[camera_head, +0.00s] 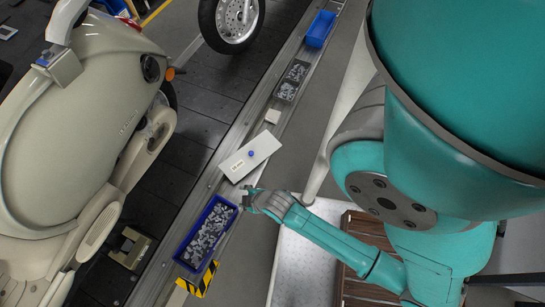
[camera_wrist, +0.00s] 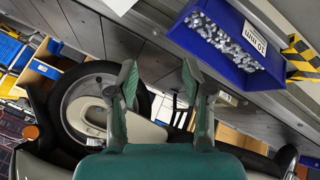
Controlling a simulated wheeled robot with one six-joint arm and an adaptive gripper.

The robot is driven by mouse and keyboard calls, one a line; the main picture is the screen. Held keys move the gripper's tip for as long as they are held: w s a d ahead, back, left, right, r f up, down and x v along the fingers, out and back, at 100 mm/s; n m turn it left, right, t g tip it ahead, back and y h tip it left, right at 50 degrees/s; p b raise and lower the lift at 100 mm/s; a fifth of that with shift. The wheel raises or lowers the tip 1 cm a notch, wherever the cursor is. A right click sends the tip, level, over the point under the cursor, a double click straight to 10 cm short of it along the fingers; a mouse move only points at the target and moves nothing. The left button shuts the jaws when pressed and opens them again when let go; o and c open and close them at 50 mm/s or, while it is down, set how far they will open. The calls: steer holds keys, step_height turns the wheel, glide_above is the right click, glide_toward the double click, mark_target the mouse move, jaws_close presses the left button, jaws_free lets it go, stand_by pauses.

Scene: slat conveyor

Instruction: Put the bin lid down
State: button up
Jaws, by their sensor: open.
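The bin lid (camera_head: 240,165) is a flat pale plate with a blue knob (camera_head: 251,153) and a small printed label. In the head view it lies at an angle on the ledge beside the slat conveyor, just beyond the blue bin. The blue bin (camera_head: 183,256) is uncovered and full of small grey metal parts; it also shows in the wrist view (camera_wrist: 259,38) with a white label. My gripper (camera_head: 250,198) is near the bin's far end, apart from the lid's knob. In the wrist view its two fingers (camera_wrist: 158,75) are spread with nothing between them.
Farther along the ledge are a small white block (camera_head: 272,116), a dark tray of parts (camera_head: 287,91) and another blue bin (camera_head: 320,29). A cream scooter (camera_head: 80,130) stands on the dark slats at left. Yellow-black tape (camera_head: 208,279) marks the ledge near the bin.

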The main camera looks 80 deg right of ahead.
steer(key=s+a+r+m+t+y, duration=0.1)
steer(key=s+a+r+t, duration=0.1)
steer(key=r, duration=0.7)
steer(key=s+a+r+m+t+y, duration=0.1)
steer(key=s+a+r+t, duration=0.2)
steer(key=r, duration=0.6)
steer(key=s+a+r+m+t+y, duration=0.1)
steer(key=s+a+r+t, duration=0.2)
steer(key=s+a+r, duration=0.3)
step_height(320, 180, up, 4)
steer(key=shift+s+r, duration=0.1)
steer(key=shift+s, duration=0.35)
steer(key=shift+a, duration=0.1)
